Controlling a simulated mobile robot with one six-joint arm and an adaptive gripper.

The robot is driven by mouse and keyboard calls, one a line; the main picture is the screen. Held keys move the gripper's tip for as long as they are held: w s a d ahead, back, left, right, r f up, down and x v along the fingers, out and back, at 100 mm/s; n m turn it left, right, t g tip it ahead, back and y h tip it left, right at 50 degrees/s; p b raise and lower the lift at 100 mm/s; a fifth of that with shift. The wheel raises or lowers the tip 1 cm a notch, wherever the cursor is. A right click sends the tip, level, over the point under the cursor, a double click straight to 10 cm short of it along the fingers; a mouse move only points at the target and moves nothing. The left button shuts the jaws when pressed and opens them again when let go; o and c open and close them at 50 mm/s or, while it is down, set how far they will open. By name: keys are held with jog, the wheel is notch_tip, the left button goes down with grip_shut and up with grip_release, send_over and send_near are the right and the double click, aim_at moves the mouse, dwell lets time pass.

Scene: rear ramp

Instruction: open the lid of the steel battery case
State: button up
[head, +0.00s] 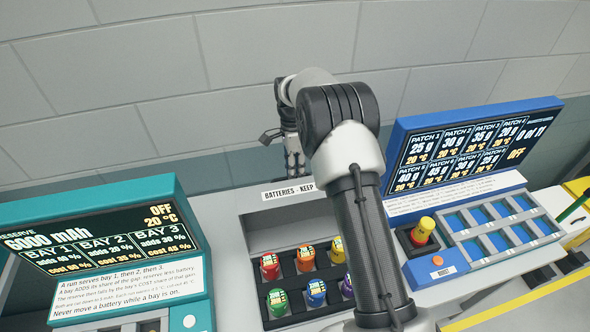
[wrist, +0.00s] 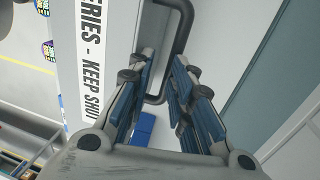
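The grey steel battery case (head: 228,205) stands in the middle of the head view. A white label strip reading "BATTERIES - KEEP" (head: 288,193) runs along its upper edge and also shows in the wrist view (wrist: 88,50). Below the strip, coloured batteries sit uncovered in a dark rack. My gripper (head: 292,150) is above and behind the strip, partly hidden by my arm. In the wrist view my gripper (wrist: 163,60) has its fingers apart. A dark bent bar handle (wrist: 186,22) on a pale panel passes between and behind them. How far the lid is raised cannot be told.
A teal reserve console (head: 180,190) stands at the left. A block wall rises behind.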

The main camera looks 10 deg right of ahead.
jog(key=shift+o, duration=0.7)
jog(key=shift+s+f+g, duration=0.3)
jog(key=shift+s+f, duration=0.2)
jog(key=shift+f, duration=0.25)
jog(key=shift+r, duration=0.1)
